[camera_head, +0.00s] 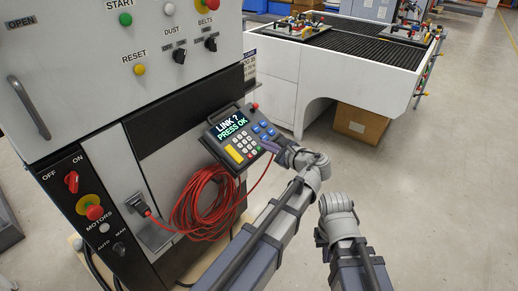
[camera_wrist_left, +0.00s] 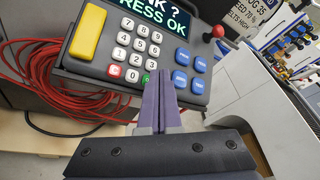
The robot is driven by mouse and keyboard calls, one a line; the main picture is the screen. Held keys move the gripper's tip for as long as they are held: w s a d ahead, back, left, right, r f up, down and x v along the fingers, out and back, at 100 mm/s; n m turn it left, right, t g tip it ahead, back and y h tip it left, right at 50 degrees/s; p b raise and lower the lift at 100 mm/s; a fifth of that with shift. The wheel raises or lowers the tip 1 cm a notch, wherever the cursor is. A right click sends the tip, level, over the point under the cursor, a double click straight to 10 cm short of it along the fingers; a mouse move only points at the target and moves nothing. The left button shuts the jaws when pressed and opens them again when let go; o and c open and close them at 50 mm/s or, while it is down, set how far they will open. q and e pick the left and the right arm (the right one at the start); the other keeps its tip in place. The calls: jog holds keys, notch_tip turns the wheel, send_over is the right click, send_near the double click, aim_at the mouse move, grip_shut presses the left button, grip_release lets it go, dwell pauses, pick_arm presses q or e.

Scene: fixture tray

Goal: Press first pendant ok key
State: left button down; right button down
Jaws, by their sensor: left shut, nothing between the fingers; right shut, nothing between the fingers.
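The pendant (camera_head: 212,134) leans tilted on the front of the machine cabinet, its screen reading "LINK ? PRESS OK". In the left wrist view the pendant (camera_wrist_left: 118,20) shows white number keys, a red key, a green key (camera_wrist_left: 146,79) and blue keys (camera_wrist_left: 180,79). The keys' small labels are hard to read, so I cannot tell which is OK. My left gripper (camera_head: 264,144) is shut and empty at the pendant's lower right. In the wrist view its tips (camera_wrist_left: 166,74) lie between the green key and the blue keys; contact is unclear. Only my right arm's links show.
A coiled red cable (camera_head: 205,206) hangs below the pendant from the cabinet (camera_head: 105,95). A red knob (camera_wrist_left: 218,31) stands at the pendant's corner. A white table (camera_head: 283,75) with a dark slatted top stands behind. A cardboard box (camera_head: 360,122) is under it. The floor at right is clear.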

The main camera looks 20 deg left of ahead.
dwell(0.7)
pick_arm(q)
jog(key=shift+w+a+f+b, duration=0.1)
jog(key=shift+a+f+b, duration=0.1)
jog(key=shift+f+b, duration=0.2)
jog(key=shift+a+f, duration=0.15)
jog(key=shift+f, duration=0.1)
dwell(0.6)
jog(key=shift+r, duration=0.1)
jog(key=shift+d+r+p, duration=0.35)
jog(key=shift+r+p, duration=0.05)
jog(key=shift+r, duration=0.15)
dwell(0.4)
jog(key=r+p, duration=0.1)
jog(key=d+r+p, duration=0.1)
jog(key=r+p, duration=0.1)
jog(key=s+d+r+p, duration=0.1)
jog(key=shift+d+r, duration=0.2)
jog(key=shift+d, duration=0.05)
